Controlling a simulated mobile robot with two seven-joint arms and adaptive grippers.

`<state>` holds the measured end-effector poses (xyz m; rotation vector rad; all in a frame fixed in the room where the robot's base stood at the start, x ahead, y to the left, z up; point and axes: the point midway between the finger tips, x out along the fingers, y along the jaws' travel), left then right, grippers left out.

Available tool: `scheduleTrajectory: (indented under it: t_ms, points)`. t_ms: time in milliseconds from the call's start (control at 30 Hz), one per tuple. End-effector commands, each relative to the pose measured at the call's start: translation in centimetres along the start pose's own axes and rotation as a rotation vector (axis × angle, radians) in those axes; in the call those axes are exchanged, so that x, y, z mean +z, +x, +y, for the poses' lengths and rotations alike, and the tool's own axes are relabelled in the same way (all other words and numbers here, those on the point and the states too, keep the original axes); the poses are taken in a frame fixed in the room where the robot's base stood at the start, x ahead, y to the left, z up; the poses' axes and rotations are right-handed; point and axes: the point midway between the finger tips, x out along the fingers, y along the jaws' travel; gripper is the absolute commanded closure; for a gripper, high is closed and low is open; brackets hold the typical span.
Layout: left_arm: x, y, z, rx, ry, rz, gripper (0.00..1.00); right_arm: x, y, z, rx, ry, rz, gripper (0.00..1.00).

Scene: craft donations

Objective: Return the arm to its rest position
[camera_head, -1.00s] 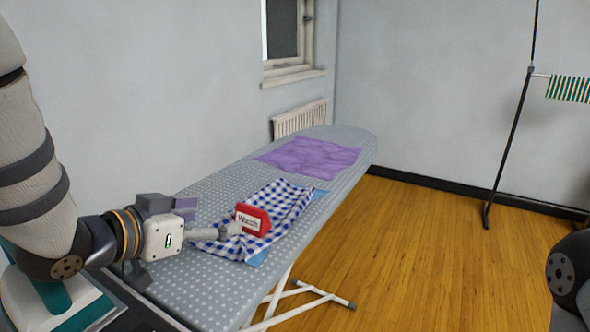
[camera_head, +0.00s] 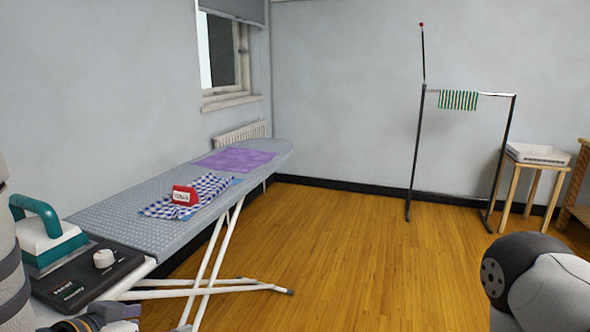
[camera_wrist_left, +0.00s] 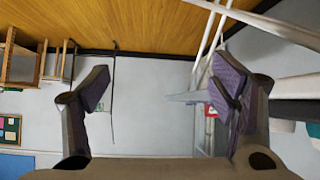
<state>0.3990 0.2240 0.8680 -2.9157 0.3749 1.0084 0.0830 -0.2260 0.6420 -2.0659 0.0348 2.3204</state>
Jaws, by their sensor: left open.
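My left arm (camera_head: 14,270) is at the lower left edge of the head view, with part of its wrist at the bottom. Its gripper fingers are not clear there. In the left wrist view my left gripper (camera_wrist_left: 162,88) is open, with nothing between its fingers. That view is upside down, with the floor at the top. A red block with a white label (camera_head: 184,195) rests on a blue-checked cloth (camera_head: 212,184) on the ironing board (camera_head: 125,213), apart from the gripper. Part of my right arm (camera_head: 530,275) shows at the lower right; its gripper is out of view.
A teal and white iron (camera_head: 45,232) stands at the board's near end, beside a dark panel with a white knob (camera_head: 104,258). A purple cloth (camera_head: 235,160) lies farther along. A drying rack (camera_head: 414,150) and a stool with a white tray (camera_head: 540,154) stand at right. The middle floor is clear.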

Motion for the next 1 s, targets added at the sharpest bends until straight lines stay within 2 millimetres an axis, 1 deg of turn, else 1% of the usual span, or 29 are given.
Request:
scheduleTrajectory:
  t_ms: [33,67,100,167,200,267,300,400,500,600,1000]
  points:
    - [4.4,0.8,0.2,-0.016,-0.034,-0.104,0.21,-0.1,0.1,-0.1,-0.001,-0.001,0.001,0.63]
    - [7.0,0.9,0.4,-0.030,-0.053,-0.164,0.21,-0.1,0.1,-0.1,-0.001,-0.001,0.002,0.63]
    - [10.5,1.0,0.8,-0.045,-0.077,-0.249,0.21,-0.1,0.1,-0.1,-0.001,-0.002,0.002,0.63]
    - [16.0,0.4,1.5,-0.071,-0.114,-0.386,0.21,-0.1,0.1,-0.1,-0.001,-0.002,0.002,0.63]
    - [19.7,-0.5,2.1,-0.086,-0.137,-0.481,0.21,-0.1,0.1,-0.1,-0.001,-0.001,0.002,0.63]
    - [24.8,-2.2,3.1,-0.108,-0.170,-0.620,0.21,-0.1,0.1,0.0,-0.001,-0.001,0.001,0.63]
    - [27.7,-3.6,3.8,-0.120,-0.189,-0.706,0.21,-0.1,0.1,0.0,-0.001,-0.001,0.000,0.63]
    - [33.1,-7.0,5.5,-0.142,-0.224,-0.878,0.21,-0.1,0.1,0.0,-0.001,-0.001,0.001,0.63]
    - [36.0,-9.3,6.5,-0.155,-0.244,-0.978,0.21,-0.1,0.1,0.0,-0.001,-0.001,0.001,0.63]
    - [36.9,-10.2,6.9,-0.159,-0.250,-1.015,0.21,-0.1,0.1,0.0,-0.001,-0.001,0.002,0.63]
    - [36.9,-10.3,6.9,-0.159,-0.250,-1.016,0.21,-0.1,0.1,0.0,-0.001,-0.001,0.001,0.63]
